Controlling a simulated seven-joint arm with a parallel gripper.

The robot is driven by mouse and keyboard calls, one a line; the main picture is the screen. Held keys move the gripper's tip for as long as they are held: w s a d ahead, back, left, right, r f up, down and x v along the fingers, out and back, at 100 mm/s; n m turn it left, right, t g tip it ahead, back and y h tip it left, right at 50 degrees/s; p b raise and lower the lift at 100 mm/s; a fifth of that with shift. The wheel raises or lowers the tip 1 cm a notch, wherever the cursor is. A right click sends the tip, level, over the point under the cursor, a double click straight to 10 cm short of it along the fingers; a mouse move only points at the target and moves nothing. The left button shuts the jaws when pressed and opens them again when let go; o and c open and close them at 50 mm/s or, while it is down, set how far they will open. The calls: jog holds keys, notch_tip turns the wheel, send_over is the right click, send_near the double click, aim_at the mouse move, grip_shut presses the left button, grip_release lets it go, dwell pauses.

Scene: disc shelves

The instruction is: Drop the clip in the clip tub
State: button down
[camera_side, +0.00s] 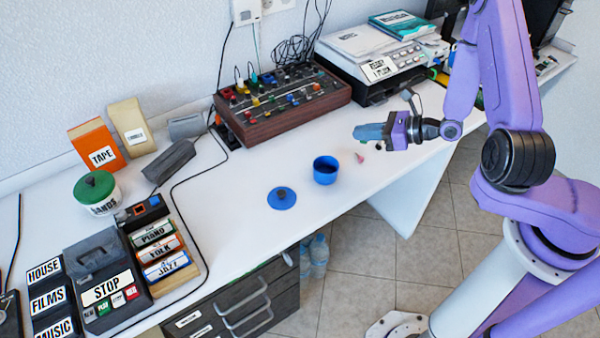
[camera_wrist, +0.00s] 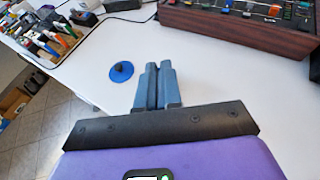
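A blue open tub (camera_side: 326,172), which I take for the clip tub, stands upright on the white desk. A round blue lid (camera_side: 281,198) with a dark knob lies beside it; the lid also shows in the wrist view (camera_wrist: 121,72). A small pink piece (camera_side: 360,157), possibly the clip, appears below my gripper, seemingly on the desk. A tiny dark piece (camera_side: 378,148) is near it. My gripper (camera_side: 357,132) is above the desk, right of and beyond the tub, its blue fingers pointing left. In the wrist view the fingers (camera_wrist: 158,70) are together, with nothing visible between them. The tub is not visible there.
A brown knobbed mixer (camera_side: 283,104) and a printer (camera_side: 385,65) stand along the wall. A green-lidded bands tub (camera_side: 100,198), an orange tape box (camera_side: 97,146) and labelled boxes fill the left. The desk's front edge is near the tub.

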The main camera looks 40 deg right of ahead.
jog(key=s+a+f+n+g+y, duration=0.1)
jog(key=s+f+n+y, duration=0.1)
send_over(325, 152)
jog(key=s+a, duration=0.2)
jog(key=s, duration=0.2)
jog(key=shift+g, duration=0.3)
notch_tip(325, 152, down, 8)
jog(key=shift+w+a+f, duration=0.1)
jog(key=shift+a, duration=0.05)
jog(key=shift+w+f, duration=0.65)
jog(key=shift+f, duration=1.55)
jog(key=shift+f, duration=0.15)
jog(key=c, duration=1.6)
grip_release()
